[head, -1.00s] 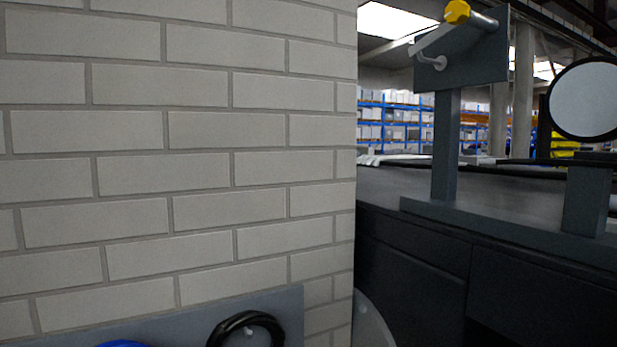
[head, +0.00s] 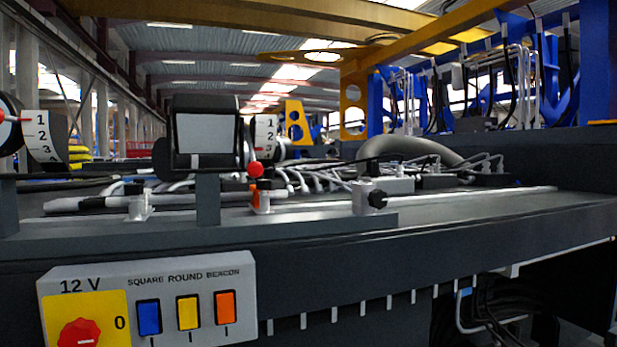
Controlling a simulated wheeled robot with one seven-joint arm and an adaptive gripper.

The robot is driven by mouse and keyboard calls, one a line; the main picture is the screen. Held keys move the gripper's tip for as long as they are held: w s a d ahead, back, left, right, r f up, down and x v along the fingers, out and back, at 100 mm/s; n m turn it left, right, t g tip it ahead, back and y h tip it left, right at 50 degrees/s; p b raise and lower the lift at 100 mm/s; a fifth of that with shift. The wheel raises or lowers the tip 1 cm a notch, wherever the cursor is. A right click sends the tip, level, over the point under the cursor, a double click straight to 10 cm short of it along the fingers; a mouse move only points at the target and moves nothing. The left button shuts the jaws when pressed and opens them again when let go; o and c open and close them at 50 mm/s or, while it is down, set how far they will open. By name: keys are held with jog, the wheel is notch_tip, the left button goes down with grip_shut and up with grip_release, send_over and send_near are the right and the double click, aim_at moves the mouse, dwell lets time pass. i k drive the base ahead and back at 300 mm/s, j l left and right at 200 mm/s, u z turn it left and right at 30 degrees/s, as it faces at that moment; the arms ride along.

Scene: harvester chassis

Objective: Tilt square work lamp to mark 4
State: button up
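The square work lamp (head: 204,133) stands on a dark post on the bench, left of centre in the head view. Its pale square face is turned toward me and looks nearly upright. A white scale (head: 264,136) on its right side shows marks 1, 2 and 3; mark 4 cannot be seen. A red ball (head: 256,170) shows just below the scale. My gripper is not in view.
A control box (head: 148,300) with a red knob and blue, yellow and orange switches labelled SQUARE, ROUND and BEACON hangs on the bench front. Another lamp's scale (head: 40,137) is at the left edge. Cables and a pipe (head: 470,198) lie behind and right.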

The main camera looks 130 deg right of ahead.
aim_at(202, 123)
jog(key=z, duration=4.7)
